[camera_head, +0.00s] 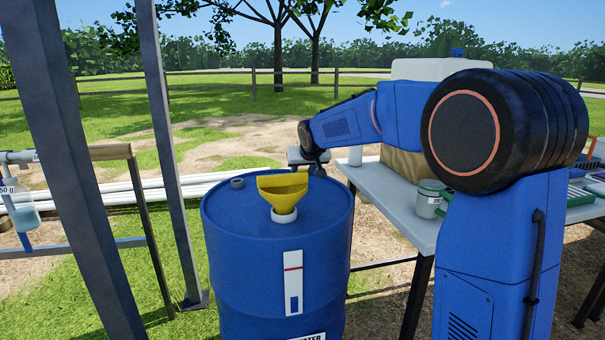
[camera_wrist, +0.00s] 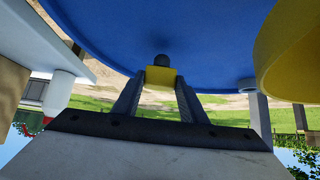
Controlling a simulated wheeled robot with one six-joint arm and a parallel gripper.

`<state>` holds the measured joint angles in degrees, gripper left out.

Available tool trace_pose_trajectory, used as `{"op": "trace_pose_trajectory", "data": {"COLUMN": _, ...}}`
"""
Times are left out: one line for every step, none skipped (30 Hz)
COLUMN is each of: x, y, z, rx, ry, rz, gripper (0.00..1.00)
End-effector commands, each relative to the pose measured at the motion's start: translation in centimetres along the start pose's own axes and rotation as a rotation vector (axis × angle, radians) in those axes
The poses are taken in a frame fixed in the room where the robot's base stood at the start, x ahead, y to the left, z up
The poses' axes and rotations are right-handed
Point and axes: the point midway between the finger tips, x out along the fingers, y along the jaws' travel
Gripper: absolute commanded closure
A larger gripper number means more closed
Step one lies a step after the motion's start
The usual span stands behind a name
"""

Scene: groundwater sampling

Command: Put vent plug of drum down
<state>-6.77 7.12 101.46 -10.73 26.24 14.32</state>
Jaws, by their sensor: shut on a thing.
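My gripper (camera_wrist: 160,90) is shut on the vent plug (camera_wrist: 160,76), a small yellow block with a dark round stub. The wrist view is upside down, so the stub points toward the drum top. The blue drum (camera_head: 230,250) stands at centre in the head view and its lid fills the top of the wrist view (camera_wrist: 190,30). In the head view my gripper (camera_head: 317,169) is at the drum's far right rim. The plug is hard to make out there. I cannot tell whether the stub touches the lid.
A yellow funnel (camera_head: 283,186) stands in a white collar (camera_head: 284,215) on the lid. A grey bung (camera_head: 237,183) is at the lid's left. Grey posts (camera_head: 165,130) stand at left. The lid's front left is clear.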

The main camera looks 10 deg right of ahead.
Motion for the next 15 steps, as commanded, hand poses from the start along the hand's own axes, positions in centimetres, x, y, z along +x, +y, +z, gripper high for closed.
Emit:
{"op": "trace_pose_trajectory", "data": {"x": 0.2, "y": 0.01, "z": 0.27, "rx": 0.0, "ry": -0.001, "rz": 0.0, "gripper": 0.8}}
{"op": "trace_pose_trajectory", "data": {"x": 0.25, "y": 0.01, "z": 0.32, "rx": 0.0, "ry": -0.001, "rz": 0.0, "gripper": 0.8}}
{"op": "trace_pose_trajectory", "data": {"x": 0.25, "y": 0.01, "z": 0.31, "rx": 0.001, "ry": 0.0, "rz": 0.0, "gripper": 0.8}}
{"op": "trace_pose_trajectory", "data": {"x": 0.23, "y": 0.01, "z": 0.28, "rx": 0.001, "ry": 0.0, "rz": 0.0, "gripper": 0.8}}
{"op": "trace_pose_trajectory", "data": {"x": 0.22, "y": 0.0, "z": 0.27, "rx": 0.001, "ry": 0.0, "rz": 0.0, "gripper": 0.8}}
{"op": "trace_pose_trajectory", "data": {"x": 0.22, "y": 0.0, "z": 0.27, "rx": 0.001, "ry": 0.0, "rz": 0.0, "gripper": 0.8}}
{"op": "trace_pose_trajectory", "data": {"x": 0.22, "y": 0.0, "z": 0.27, "rx": 0.001, "ry": 0.0, "rz": 0.0, "gripper": 0.8}}
{"op": "trace_pose_trajectory", "data": {"x": 0.22, "y": 0.0, "z": 0.27, "rx": 0.001, "ry": 0.0, "rz": 0.0, "gripper": 0.8}}
{"op": "trace_pose_trajectory", "data": {"x": 0.25, "y": 0.0, "z": 0.3, "rx": 0.001, "ry": 0.0, "rz": 0.0, "gripper": 0.8}}
{"op": "trace_pose_trajectory", "data": {"x": 0.3, "y": 0.0, "z": 0.35, "rx": 0.001, "ry": 0.0, "rz": 0.0, "gripper": 0.8}}
{"op": "trace_pose_trajectory", "data": {"x": 0.35, "y": 0.0, "z": 0.41, "rx": 0.001, "ry": 0.0, "rz": 0.0, "gripper": 0.8}}
{"op": "trace_pose_trajectory", "data": {"x": 0.42, "y": 0.0, "z": 0.47, "rx": 0.001, "ry": 0.0, "rz": 0.0, "gripper": 0.8}}
{"op": "trace_pose_trajectory", "data": {"x": 0.47, "y": 0.0, "z": 0.52, "rx": 0.001, "ry": 0.0, "rz": 0.0, "gripper": 0.8}}
{"op": "trace_pose_trajectory", "data": {"x": 0.52, "y": 0.0, "z": 0.56, "rx": 0.001, "ry": 0.001, "rz": 0.0, "gripper": 0.8}}
{"op": "trace_pose_trajectory", "data": {"x": 0.58, "y": 0.0, "z": 0.63, "rx": 0.001, "ry": 0.001, "rz": 0.0, "gripper": 0.8}}
